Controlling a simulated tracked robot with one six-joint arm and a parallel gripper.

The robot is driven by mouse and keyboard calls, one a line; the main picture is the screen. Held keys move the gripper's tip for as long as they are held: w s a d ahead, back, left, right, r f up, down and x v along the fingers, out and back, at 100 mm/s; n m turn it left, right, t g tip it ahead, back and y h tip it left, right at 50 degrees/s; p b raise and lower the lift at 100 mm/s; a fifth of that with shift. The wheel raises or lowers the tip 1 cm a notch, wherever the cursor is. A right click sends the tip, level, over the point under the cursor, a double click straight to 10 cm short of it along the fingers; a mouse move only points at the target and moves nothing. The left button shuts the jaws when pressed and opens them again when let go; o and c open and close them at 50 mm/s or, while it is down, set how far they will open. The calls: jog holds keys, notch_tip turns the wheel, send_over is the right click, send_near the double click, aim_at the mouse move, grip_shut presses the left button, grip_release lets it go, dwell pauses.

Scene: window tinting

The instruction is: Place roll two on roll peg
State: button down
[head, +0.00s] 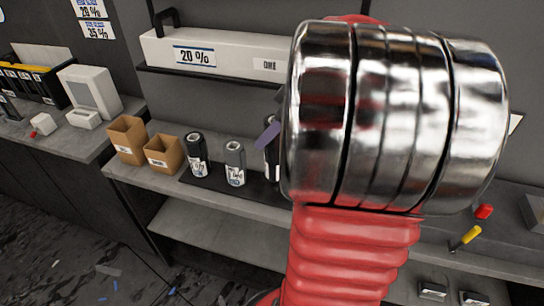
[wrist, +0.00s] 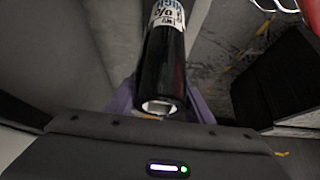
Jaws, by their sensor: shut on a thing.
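My gripper shows in the wrist view (wrist: 160,108) with purple fingers on both sides of a black roll (wrist: 166,65). It is shut on this roll, which has a white label and a hollow near end. In the head view a purple finger (head: 267,135) shows beside a dark roll (head: 271,165), partly hidden behind my arm. Two more labelled rolls, one black (head: 197,157) and one grey (head: 235,165), stand upright on a dark mat (head: 210,182) to the left. I cannot tell which roll is roll two. I cannot make out a roll peg.
Two cardboard boxes (head: 126,140) stand left of the rolls on the grey shelf. A long white box marked 20 % (head: 225,52) sits on the upper shelf. A yellow-handled tool (head: 466,238) and a red object (head: 483,211) lie at right. My arm hides the middle.

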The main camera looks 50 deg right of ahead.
aim_at(268, 150)
jog(key=shift+f, duration=1.35)
jog(key=shift+f, duration=1.95)
jog(key=c, duration=0.9)
grip_release()
jog(key=v, duration=1.2)
